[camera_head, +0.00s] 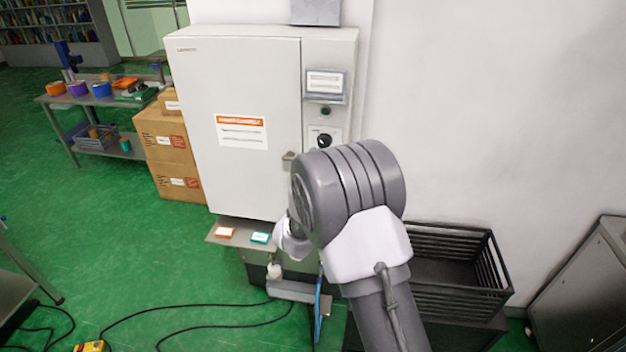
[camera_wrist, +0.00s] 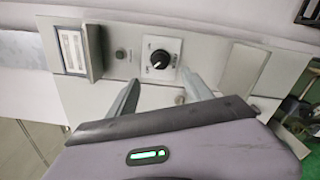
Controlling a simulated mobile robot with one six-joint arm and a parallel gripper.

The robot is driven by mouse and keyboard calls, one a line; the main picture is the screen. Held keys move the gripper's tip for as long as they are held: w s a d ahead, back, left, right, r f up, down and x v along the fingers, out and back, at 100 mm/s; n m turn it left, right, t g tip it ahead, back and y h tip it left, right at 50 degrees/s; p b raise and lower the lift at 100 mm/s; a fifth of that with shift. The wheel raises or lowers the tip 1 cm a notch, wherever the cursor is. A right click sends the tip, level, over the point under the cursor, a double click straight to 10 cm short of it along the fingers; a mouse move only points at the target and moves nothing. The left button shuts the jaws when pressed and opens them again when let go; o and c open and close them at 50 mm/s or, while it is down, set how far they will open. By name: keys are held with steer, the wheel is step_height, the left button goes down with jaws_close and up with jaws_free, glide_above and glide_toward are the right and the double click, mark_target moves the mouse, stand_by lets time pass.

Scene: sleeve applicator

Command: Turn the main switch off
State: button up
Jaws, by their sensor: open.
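The main switch (camera_head: 324,140) is a round black knob on a white plate, on the right-hand strip of a grey cabinet (camera_head: 245,180). In the wrist view, the knob (camera_wrist: 159,59) lies beyond my fingertips, roughly centred between them. The plate has small marks around it that are too small to read. My gripper (camera_wrist: 163,88) is open and empty, with its two fingers spread apart and pointing at the panel. They appear apart from the knob. In the head view my arm's wrist hides the gripper, just below and right of the switch.
A display box (camera_head: 324,84) and a small dark button (camera_head: 326,110) sit above the switch. A door handle (camera_head: 289,160) is beside it. A shelf (camera_head: 228,240) juts out below the cabinet. A black slatted crate (camera_head: 455,290) stands right of it. Cables (camera_head: 190,328) lie on the green floor.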

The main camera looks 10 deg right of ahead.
steer(key=v, duration=0.7)
steer(key=s+f+m+g+y+b, duration=0.2)
steer(key=s+m+b, duration=0.3)
steer(key=s, duration=0.7)
steer(key=s+d+f+m+g+y+b, duration=0.1)
steer(key=s+f+m+g+y+b, duration=0.2)
steer(key=s+m, duration=0.7)
steer(key=s+f+m+g+y+b, duration=0.2)
steer(key=s+m+g+b, duration=0.4)
steer(key=s, duration=0.9)
steer(key=shift+s+d+f+m+y+b, duration=0.3)
steer(key=shift+s+f+m+b, duration=0.1)
steer(key=shift+m+b, duration=0.45)
